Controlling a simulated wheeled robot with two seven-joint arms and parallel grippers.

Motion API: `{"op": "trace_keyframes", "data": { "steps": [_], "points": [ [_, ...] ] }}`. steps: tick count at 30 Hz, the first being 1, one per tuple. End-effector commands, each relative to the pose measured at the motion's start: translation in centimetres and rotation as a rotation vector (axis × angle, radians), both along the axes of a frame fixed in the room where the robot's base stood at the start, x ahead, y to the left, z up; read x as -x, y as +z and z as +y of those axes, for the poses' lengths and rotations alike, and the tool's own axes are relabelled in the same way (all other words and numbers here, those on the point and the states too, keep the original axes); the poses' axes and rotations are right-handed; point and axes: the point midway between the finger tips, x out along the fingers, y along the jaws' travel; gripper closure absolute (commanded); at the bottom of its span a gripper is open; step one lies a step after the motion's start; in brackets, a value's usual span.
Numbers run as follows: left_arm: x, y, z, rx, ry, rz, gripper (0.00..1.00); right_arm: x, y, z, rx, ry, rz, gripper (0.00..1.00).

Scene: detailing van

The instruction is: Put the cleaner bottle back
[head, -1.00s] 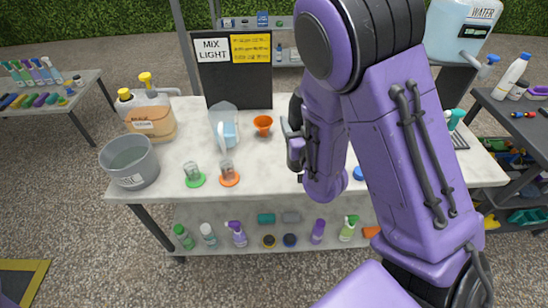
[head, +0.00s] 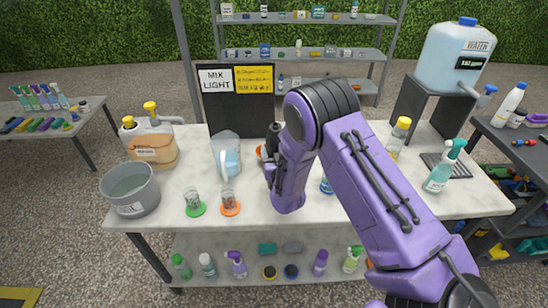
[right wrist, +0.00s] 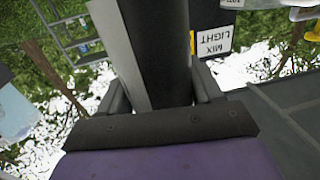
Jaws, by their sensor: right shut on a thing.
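My right gripper (head: 271,163) is over the middle of the white worktop (head: 330,215), in front of the mix-light sign's right edge. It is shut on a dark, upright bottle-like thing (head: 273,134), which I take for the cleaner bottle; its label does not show. In the right wrist view, this thing (right wrist: 155,50) stands between the fingers, pale grey on one side and black on the other. My forearm hides part of the worktop, and whether the bottle touches the worktop cannot be told. My left gripper is not in view.
An orange funnel (head: 261,152) is partly hidden beside the held thing. A clear jug (head: 227,158) and two small cups stand to its left. A yellow-capped bottle (head: 398,138) and a teal-topped sprayer (head: 440,172) stand right. Grey shelves (head: 300,52) rise behind.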

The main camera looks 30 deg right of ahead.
Motion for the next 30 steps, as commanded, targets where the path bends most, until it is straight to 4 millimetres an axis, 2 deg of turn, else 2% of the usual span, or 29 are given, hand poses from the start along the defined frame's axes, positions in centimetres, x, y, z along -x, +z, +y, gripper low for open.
{"op": "trace_keyframes", "data": {
  "steps": [3,6,17,18,19,20,30],
  "points": [
    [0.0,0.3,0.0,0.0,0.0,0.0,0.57,-0.1,-2.0,0.0,0.0,0.001,0.002,0.93],
    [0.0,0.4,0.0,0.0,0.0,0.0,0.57,-0.1,-3.0,0.1,0.0,0.001,0.0,0.93],
    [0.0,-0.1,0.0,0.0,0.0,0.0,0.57,-0.1,-3.5,0.1,-0.001,0.002,-0.001,0.93],
    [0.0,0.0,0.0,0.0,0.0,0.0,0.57,-0.1,-3.4,0.1,0.0,0.002,0.001,0.22],
    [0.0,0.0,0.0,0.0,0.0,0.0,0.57,0.0,-3.4,0.1,0.0,0.002,0.001,0.12],
    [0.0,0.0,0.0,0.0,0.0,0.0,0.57,0.0,-3.4,0.1,-0.001,0.002,0.002,0.1],
    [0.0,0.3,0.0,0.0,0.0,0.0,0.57,0.2,-3.0,0.2,-0.001,0.003,0.002,0.1]
  ]
}}
